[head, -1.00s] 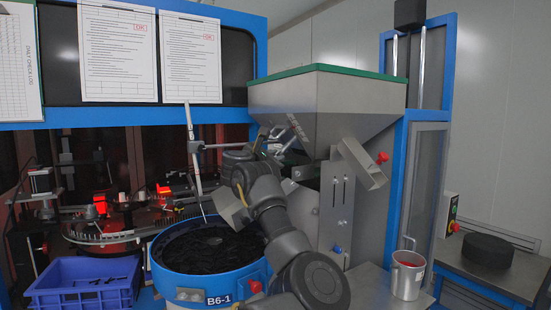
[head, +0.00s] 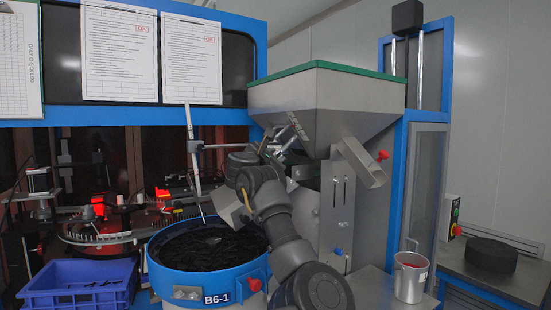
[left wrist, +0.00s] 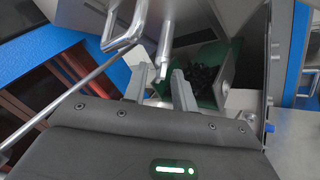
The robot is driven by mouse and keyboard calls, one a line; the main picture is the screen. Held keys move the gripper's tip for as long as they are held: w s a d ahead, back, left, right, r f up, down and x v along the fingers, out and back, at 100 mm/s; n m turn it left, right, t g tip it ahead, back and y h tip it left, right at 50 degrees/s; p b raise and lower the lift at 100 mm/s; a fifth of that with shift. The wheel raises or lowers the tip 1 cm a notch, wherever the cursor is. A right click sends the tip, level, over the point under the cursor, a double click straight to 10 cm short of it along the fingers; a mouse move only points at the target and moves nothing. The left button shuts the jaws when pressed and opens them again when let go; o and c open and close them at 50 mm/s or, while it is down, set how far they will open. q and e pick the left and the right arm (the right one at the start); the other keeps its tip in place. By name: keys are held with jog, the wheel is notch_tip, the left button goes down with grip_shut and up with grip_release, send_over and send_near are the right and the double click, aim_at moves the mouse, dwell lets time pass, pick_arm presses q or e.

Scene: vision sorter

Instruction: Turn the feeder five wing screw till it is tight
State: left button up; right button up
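My left arm rises through the middle of the head view, and my left gripper (head: 288,137) is in front of the grey hopper (head: 325,100), at its lower left. In the left wrist view my left gripper (left wrist: 160,85) has its two fingers apart. A metal rod (left wrist: 165,50) comes down from above towards the gap. A small pale metal piece (left wrist: 155,102) shows low between the fingers; I cannot tell if it is the wing screw or if a finger touches it. No wing screw is clearly recognisable in the head view. My right gripper is not in view.
A blue-rimmed bowl (head: 165,262) labelled B6-1 holds black parts below the arm. A blue crate (head: 80,296) stands at left. A metal chute (head: 359,162) with a red knob (head: 382,155) is right of the gripper. A metal can (head: 410,280) stands on the right bench.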

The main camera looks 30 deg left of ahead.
pick_arm(q)
jog(key=shift+s+f, duration=0.1)
jog(key=shift+s, duration=0.15)
jog(key=s, duration=0.3)
jog(key=s+p, duration=0.1)
jog(key=s, duration=0.3)
jog(key=s+d+p, duration=0.1)
jog(key=s, duration=0.2)
jog(key=shift+s+f, duration=0.2)
